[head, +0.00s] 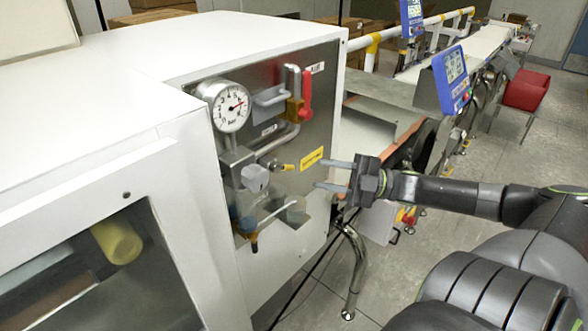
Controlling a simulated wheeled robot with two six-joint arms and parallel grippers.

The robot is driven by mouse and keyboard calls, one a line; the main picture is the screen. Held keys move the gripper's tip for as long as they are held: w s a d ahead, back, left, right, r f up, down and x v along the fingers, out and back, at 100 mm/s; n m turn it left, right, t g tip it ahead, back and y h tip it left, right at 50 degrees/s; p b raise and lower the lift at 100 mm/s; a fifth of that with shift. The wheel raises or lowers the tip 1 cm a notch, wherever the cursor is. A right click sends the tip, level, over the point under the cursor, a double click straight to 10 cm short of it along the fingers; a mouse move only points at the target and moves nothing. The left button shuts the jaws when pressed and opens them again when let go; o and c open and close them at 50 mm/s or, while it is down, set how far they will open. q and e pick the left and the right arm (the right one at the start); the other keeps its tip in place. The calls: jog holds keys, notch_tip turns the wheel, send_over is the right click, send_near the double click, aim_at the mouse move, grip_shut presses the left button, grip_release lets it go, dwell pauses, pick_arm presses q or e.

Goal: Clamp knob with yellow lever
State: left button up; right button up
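In the picture the fingertips are a short way right of the lever; exact depth to the panel is hard to tell. My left gripper is out of view.
The panel (322,110) also carries a round pressure gauge (230,107), a red-handled valve (304,97), metal pipes and a clear bowl (246,212). A white cabinet (150,90) fills the left. A blue display (452,80) and the conveyor stand behind my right arm.

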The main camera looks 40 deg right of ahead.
aim_at(292, 168)
jog(key=x, duration=0.7)
jog(key=shift+w+a+b, duration=0.15)
jog(key=shift+b, duration=0.25)
grip_shut()
